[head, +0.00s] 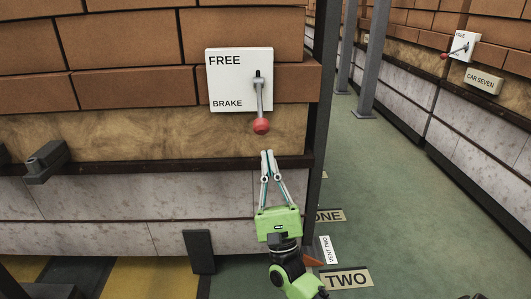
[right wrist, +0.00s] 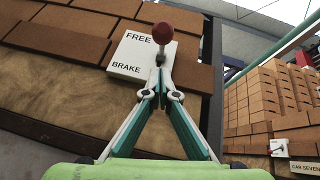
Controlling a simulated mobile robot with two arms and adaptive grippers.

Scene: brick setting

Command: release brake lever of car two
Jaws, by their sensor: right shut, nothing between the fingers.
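A white brake panel (head: 226,82) is on the end of the near brick car, with FREE at its top and BRAKE at its bottom. Its grey lever (head: 259,95) hangs down to the BRAKE end and carries a red knob (head: 261,126). The panel (right wrist: 128,68) and knob (right wrist: 163,33) also show in the right wrist view. My right gripper (head: 267,153) is shut and empty, pointing up just below the knob. In the right wrist view its fingertips (right wrist: 160,72) appear close under the knob; exact depth is unclear. My left gripper is out of view.
Another car stands to the right with its own lever panel (head: 461,46) and a CAR SEVEN sign (head: 484,81). A green floor aisle (head: 385,170) runs between them. A dark post (head: 320,90) stands right of the near panel. Floor signs include TWO (head: 346,279).

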